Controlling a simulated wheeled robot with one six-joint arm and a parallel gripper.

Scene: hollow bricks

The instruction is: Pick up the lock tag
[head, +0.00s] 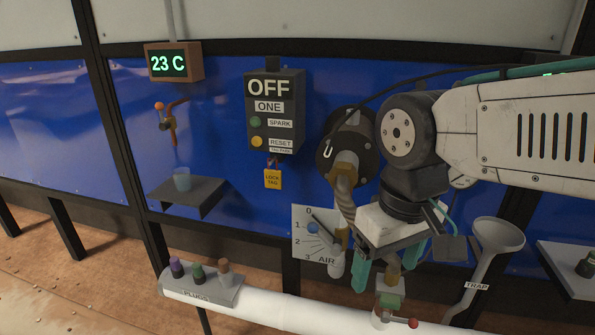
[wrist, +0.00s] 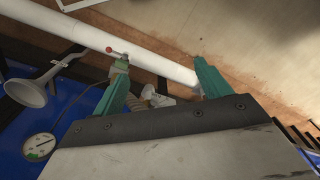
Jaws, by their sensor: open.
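The lock tag (head: 273,179) is a small yellow tag with dark lettering. It hangs by a reddish loop below the dark switch box (head: 273,115) on the blue wall in the head view. My gripper (head: 387,270) is to the right of the tag and lower, in front of the wall near the white pipe. Its two green fingers are apart with nothing held between them. In the wrist view my gripper (wrist: 162,80) is also open, pointing over the pipe and floor. The lock tag does not show in the wrist view.
A dial plate marked AIR (head: 312,240) and a hose (head: 345,195) lie between tag and gripper. A plugs holder (head: 205,288) sits on the white pipe (head: 270,309). A funnel (head: 497,236) stands right.

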